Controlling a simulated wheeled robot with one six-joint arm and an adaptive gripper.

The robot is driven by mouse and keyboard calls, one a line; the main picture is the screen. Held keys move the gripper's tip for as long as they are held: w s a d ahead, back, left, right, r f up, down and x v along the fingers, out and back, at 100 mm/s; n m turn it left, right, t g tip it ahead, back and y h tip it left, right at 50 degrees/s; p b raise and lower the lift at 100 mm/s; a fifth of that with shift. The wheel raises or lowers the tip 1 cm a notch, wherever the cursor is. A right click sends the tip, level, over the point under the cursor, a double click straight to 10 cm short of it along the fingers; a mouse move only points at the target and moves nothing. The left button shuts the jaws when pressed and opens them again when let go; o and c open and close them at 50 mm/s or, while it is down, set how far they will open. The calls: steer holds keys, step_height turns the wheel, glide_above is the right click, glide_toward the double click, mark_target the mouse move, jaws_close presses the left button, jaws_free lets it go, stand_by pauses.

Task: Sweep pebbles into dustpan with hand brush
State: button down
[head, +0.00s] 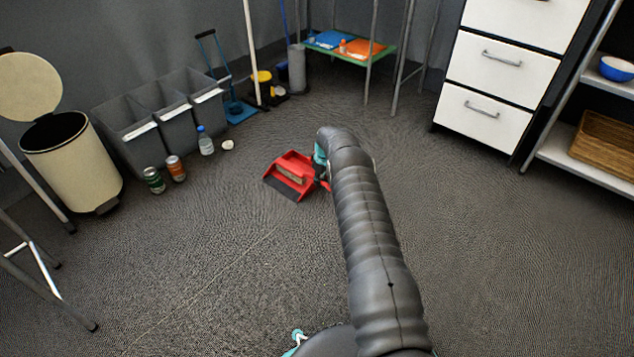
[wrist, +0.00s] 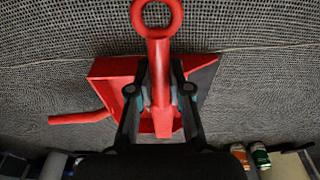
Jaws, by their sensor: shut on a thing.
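The red dustpan (head: 294,159) lies on the floor ahead, its dark lip toward the lower left. A tan strip of the hand brush (head: 290,174) shows inside it. In the wrist view the brush's red handle (wrist: 158,48) ends in a ring at the top. My gripper (wrist: 163,86) is shut on this handle, one dark finger on each side. The dustpan (wrist: 108,92) is below, its own handle pointing left. In the head view my gripper (head: 321,172) is partly hidden by my arm. I can make out no pebbles.
Two cans (head: 164,174), a bottle (head: 205,141) and a small white item (head: 228,145) stand by grey bins (head: 130,137). A pedal bin (head: 75,160) is at left. White drawers (head: 490,83) and a shelf (head: 572,134) are at right. The near floor is clear.

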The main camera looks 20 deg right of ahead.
stand_by(0.3)
steer(key=shift+r+p, duration=0.8)
steer(key=shift+r, duration=2.75)
